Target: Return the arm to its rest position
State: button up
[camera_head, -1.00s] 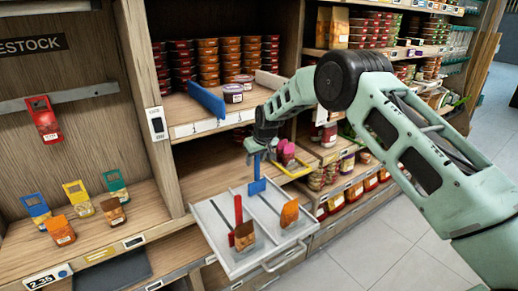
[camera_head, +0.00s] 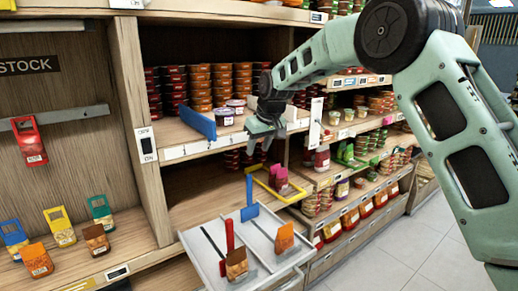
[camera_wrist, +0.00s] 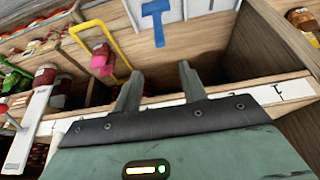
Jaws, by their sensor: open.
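My pale green arm (camera_head: 470,150) reaches in from the right, bent at a black joint. My gripper (camera_head: 262,150) hangs in front of the middle shelf edge, above the blue T-shaped tool and apart from it. In the wrist view both fingers of my gripper (camera_wrist: 158,73) show spread apart with nothing between them. The blue T-shaped tool (camera_head: 249,200) stands on the white tray, and it also shows at the top of the wrist view (camera_wrist: 157,20).
The white tray (camera_head: 290,262) juts out below, with a red tool (camera_head: 229,238) and orange and brown packets. A yellow frame (camera_head: 288,196) with a pink item lies beside it. Shelves with stacked tubs (camera_head: 200,88) stand close behind. Floor (camera_head: 430,240) at right is clear.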

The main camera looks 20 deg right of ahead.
dwell(0.3)
jog(key=s+a+n+g, duration=0.1)
jog(key=s+a, duration=0.5)
jog(key=s, duration=0.6)
jog(key=s+a+n+g, duration=0.15)
jog(key=s+a, duration=0.45)
jog(key=s, duration=0.6)
jog(key=s+d+f+n+g, duration=0.1)
jog(key=s+f, duration=0.1)
jog(key=s, duration=1)
jog(key=s+d+f+g, duration=0.1)
jog(key=s+d+f, duration=0.1)
jog(key=s, duration=1)
jog(key=shift+s+d+f+n+h, duration=0.15)
jog(key=shift+d+f+n+h, duration=0.2)
jog(key=shift+f+h, duration=0.1)
jog(key=shift+a, duration=0.15)
